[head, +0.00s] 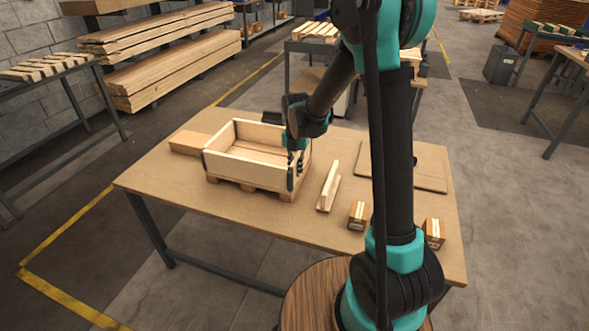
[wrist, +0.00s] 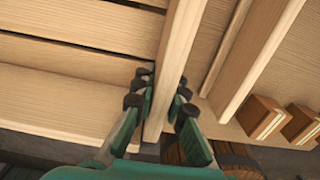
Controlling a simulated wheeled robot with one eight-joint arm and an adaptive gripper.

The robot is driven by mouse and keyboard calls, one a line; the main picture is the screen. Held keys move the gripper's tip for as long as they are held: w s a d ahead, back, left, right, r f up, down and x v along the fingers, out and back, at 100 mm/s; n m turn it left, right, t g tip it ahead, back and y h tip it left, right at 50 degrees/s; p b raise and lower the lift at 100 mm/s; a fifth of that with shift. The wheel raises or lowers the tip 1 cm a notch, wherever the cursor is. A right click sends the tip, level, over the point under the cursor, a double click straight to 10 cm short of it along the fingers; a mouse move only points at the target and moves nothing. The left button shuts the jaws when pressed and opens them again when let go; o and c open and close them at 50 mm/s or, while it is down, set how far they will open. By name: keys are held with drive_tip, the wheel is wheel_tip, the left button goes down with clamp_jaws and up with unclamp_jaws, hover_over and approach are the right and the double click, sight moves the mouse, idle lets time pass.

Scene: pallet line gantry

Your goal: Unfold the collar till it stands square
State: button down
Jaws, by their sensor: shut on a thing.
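The wooden collar (head: 242,168) stands opened out on a small pallet (head: 246,188) on the workbench, with dark hinges at its corners. Its walls enclose a four-sided space, though I cannot tell whether every corner is exactly square. My gripper (head: 295,162) is at the collar's near right corner and hides part of the right wall. In the wrist view, my gripper (wrist: 160,88) is shut on the edge of a collar wall (wrist: 178,55), with fingers on both sides. Pallet deck boards (wrist: 75,35) show left of that wall.
On the workbench (head: 230,222), a wooden block (head: 189,142) lies left of the collar. A narrow wooden piece (head: 329,186), two small boxes (head: 357,215) (head: 433,233) and a flat panel (head: 430,170) lie to the right. The bench's front strip is mostly clear.

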drive_tip(key=shift+d, duration=0.2)
drive_tip(key=c, duration=1.5)
unclamp_jaws()
drive_tip(key=shift+c, duration=0.2)
wheel_tip(320, 180, up, 12)
drive_tip(key=shift+r, duration=0.1)
drive_tip(key=s+d+f+m+t, duration=0.1)
drive_tip(key=s+d+f+m, duration=0.2)
drive_tip(key=m, duration=0.7)
drive_tip(key=s+d+f+m+t, duration=0.1)
drive_tip(key=s+d+f+m, duration=0.2)
drive_tip(key=s+d+m, duration=0.5)
drive_tip(key=s+d+f+m+t, duration=0.2)
drive_tip(key=s+d+m, duration=0.4)
drive_tip(key=s+m, duration=0.5)
drive_tip(key=m, duration=0.3)
drive_tip(key=shift+f, duration=0.4)
